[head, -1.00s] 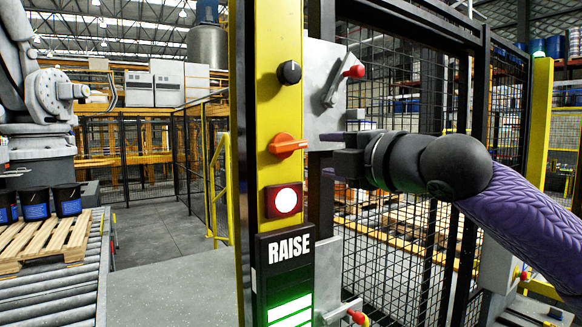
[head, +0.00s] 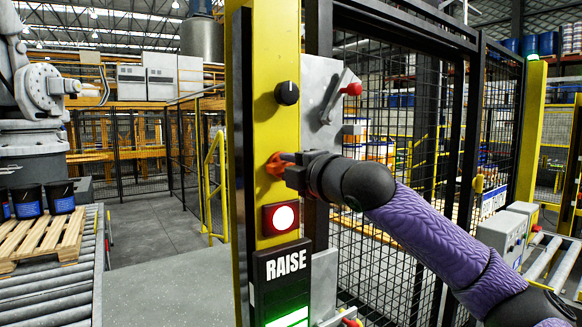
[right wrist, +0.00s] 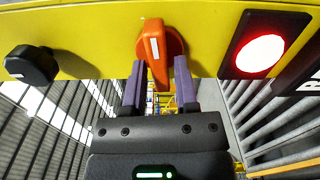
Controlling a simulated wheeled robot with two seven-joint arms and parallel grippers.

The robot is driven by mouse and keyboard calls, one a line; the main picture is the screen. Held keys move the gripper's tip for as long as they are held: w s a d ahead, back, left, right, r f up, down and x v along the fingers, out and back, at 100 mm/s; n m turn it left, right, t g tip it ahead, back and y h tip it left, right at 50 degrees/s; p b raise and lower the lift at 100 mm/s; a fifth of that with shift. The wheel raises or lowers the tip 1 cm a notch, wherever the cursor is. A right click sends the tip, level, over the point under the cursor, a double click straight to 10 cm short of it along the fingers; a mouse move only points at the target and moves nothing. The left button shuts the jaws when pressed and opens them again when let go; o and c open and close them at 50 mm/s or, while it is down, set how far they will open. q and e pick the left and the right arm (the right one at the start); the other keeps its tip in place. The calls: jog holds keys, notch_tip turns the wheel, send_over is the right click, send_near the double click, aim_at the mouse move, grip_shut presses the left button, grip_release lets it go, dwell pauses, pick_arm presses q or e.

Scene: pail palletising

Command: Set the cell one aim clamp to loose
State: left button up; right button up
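An orange rotary handle (head: 272,166) sits on the yellow post, between a black knob and a lit red-rimmed button. I cannot read a label that names it as the aim clamp. My right gripper (head: 284,158) is at the handle, partly covering it in the head view. In the right wrist view the orange handle (right wrist: 152,50) shows a white mark, and the two purple fingertips of my right gripper (right wrist: 157,75) stand on either side of its near end. The fingers are apart, with a gap between them; I cannot tell whether they touch the handle. My left gripper is not in view.
The black knob (head: 287,92) is above the handle, and the lit button (head: 280,217) is below, over a RAISE sign (head: 285,263). A red-tipped lever (head: 352,89) is on a grey plate to the right. Mesh fencing (head: 395,200) stands behind my right arm.

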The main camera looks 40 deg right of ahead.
grip_shut()
jog(key=shift+m, duration=0.7)
jog(key=shift+o, duration=1.9)
grip_release()
jog(key=s+a+b, duration=0.1)
jog(key=s+b, duration=0.4)
jog(key=s, duration=0.4)
jog(key=shift+s, duration=0.4)
